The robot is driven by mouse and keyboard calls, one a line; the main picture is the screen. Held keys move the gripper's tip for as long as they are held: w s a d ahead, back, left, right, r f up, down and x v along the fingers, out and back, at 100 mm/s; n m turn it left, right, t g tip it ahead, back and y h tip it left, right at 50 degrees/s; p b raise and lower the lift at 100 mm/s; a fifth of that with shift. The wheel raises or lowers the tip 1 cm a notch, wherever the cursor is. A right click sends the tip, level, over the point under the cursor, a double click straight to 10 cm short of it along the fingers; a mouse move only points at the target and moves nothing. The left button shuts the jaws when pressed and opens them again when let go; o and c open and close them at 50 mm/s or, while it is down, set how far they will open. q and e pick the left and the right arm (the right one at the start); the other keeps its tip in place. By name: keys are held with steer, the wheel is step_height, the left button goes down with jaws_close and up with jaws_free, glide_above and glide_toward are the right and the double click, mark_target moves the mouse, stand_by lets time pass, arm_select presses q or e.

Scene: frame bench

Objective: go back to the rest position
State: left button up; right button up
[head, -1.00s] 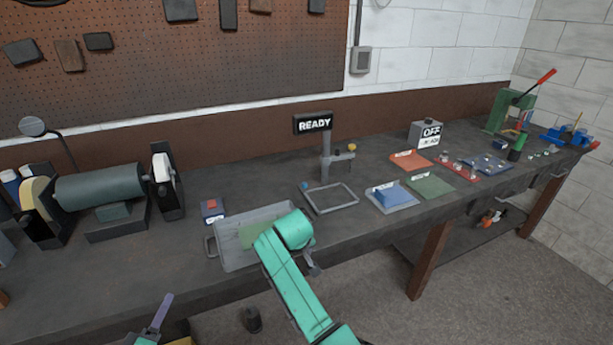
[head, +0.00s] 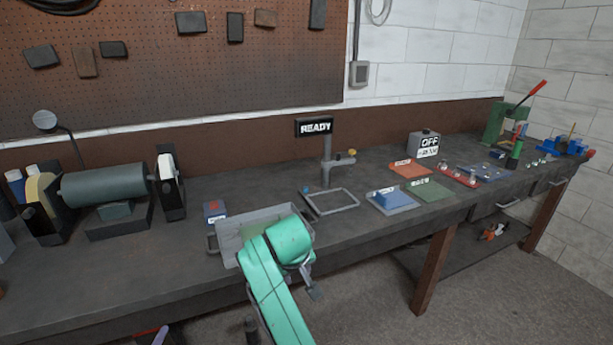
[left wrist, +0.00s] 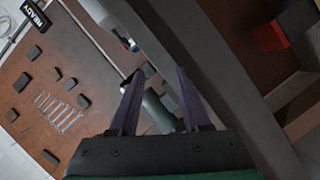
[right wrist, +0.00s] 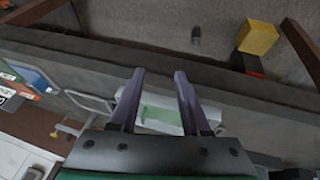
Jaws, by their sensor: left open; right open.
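My left gripper (left wrist: 158,98) is open and empty in the left wrist view, with dark purple fingers spread apart. I cannot tell the height above the tray.
The bench carries a grinder (head: 105,186) at left, an empty grey frame (head: 335,211), a READY sign (head: 314,127), blue (head: 391,201), green (head: 430,191) and red (head: 411,168) mats, and a green press (head: 497,122). A yellow box (right wrist: 257,38) stands on the floor.

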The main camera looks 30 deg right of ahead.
steer(key=shift+v, duration=1.1)
